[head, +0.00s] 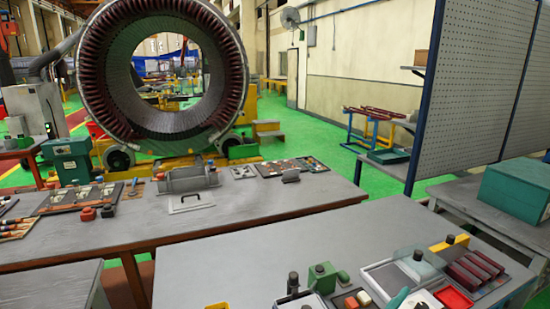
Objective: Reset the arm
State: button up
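My arm and my gripper do not show in the head view, so I cannot see the gripper's pose or whether it holds anything. The large ring-shaped stator (92,75) stands upright at the back left, with dark red windings lining its inside.
A long grey workbench (250,205) with tools and small parts crosses the middle. A nearer grey table (215,265) holds trays, red bars (470,270) and small blocks at right. A pegboard panel (475,85) and green box (518,188) stand right. Green floor behind is partly open.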

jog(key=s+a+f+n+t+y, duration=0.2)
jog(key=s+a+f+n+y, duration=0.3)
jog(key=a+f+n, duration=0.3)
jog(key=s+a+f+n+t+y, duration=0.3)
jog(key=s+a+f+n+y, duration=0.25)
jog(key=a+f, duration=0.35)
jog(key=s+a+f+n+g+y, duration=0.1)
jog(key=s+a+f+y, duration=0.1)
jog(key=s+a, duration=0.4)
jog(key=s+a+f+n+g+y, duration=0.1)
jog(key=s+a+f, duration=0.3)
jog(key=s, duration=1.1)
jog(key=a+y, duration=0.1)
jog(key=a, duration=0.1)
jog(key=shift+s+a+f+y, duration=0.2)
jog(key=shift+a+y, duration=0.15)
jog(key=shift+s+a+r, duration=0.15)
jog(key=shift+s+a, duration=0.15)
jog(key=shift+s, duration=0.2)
